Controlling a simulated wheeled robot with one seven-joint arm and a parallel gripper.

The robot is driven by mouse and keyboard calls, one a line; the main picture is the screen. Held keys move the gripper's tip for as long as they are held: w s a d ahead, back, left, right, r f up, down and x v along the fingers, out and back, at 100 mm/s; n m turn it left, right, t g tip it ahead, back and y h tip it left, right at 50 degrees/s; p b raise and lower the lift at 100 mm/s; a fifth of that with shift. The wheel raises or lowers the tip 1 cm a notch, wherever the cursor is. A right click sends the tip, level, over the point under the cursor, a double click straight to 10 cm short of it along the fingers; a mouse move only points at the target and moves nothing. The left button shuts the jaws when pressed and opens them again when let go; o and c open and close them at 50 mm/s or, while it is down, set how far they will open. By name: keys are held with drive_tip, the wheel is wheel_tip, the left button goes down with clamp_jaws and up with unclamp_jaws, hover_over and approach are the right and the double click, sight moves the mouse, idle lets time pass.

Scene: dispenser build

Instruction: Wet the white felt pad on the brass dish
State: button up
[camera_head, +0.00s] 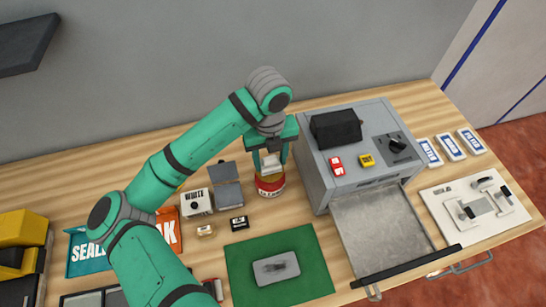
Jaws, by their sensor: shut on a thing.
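My gripper (270,165) points down near the middle of the table, left of the grey machine. It is shut on a small pale block (271,161). Directly below is a round red container (270,187) with a yellowish, brass-like top and a white label that I cannot fully read. The pale block is at or just above this top; I cannot tell whether they touch. My fingers partly cover the top. I cannot make out a separate white felt pad there, nor tell whether anything is wet.
The grey machine (316,165) has its metal tray (380,232) pulled out. A white box (196,203) and an open grey box (227,186) stand close left of my gripper. A green mat (245,258) bears a grey plate (276,267). A white board (440,195) lies right.

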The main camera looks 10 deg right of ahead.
drive_tip(key=shift+a+f, duration=0.1)
drive_tip(key=shift+a, duration=0.2)
drive_tip(key=shift+d+f, duration=0.2)
drive_tip(key=shift+f, duration=0.05)
